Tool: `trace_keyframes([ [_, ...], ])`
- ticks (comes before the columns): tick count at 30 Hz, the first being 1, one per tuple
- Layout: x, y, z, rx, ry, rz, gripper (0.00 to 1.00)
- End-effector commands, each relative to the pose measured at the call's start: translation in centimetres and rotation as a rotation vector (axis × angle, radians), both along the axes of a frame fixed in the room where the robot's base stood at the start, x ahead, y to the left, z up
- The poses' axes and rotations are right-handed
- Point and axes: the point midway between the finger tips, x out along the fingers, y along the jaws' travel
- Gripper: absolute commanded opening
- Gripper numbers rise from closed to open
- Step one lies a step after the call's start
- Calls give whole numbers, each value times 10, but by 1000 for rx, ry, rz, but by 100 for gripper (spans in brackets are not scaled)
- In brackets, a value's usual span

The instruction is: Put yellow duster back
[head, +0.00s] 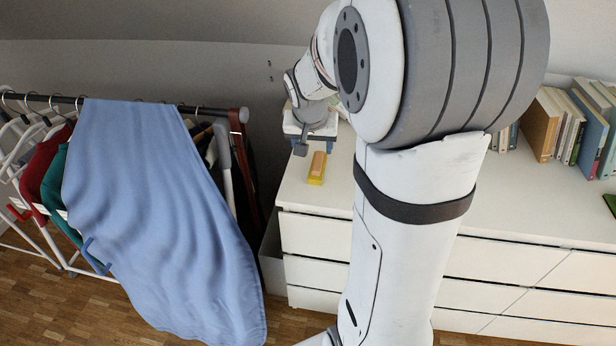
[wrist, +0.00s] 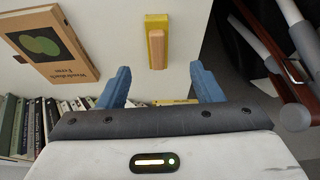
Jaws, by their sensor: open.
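The yellow duster (head: 317,168) is a small block with a wooden-coloured part, lying on the white dresser top near its left end. In the wrist view the duster (wrist: 157,42) shows ahead of my gripper, roughly between the lines of its two blue fingers. My gripper (wrist: 160,84) is open and empty, with a clear gap between the fingers and the duster. In the head view my gripper (head: 302,147) is just above and behind the duster, partly hidden by its own wrist.
The white dresser (head: 480,215) has shut drawers. Books (head: 575,125) stand at its right, and a book with a green cover picture (wrist: 45,45) lies in the wrist view. A clothes rack with a blue cloth (head: 150,210) stands left of the dresser.

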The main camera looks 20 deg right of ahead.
Motion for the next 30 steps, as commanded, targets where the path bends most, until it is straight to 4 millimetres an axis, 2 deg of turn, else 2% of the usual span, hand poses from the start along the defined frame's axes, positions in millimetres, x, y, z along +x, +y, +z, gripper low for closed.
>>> trace_keyframes([
  [1,-17,14,9,1,9,43,59],
  [6,-91,64,24,18,79,235,59],
  [9,-133,87,26,34,115,347,59],
  [13,-173,107,23,51,147,461,59],
  [15,-187,111,22,58,157,497,59],
  [18,-196,115,20,62,166,526,59],
  [27,-197,115,21,63,168,530,59],
  [30,-197,115,29,61,165,530,59],
])
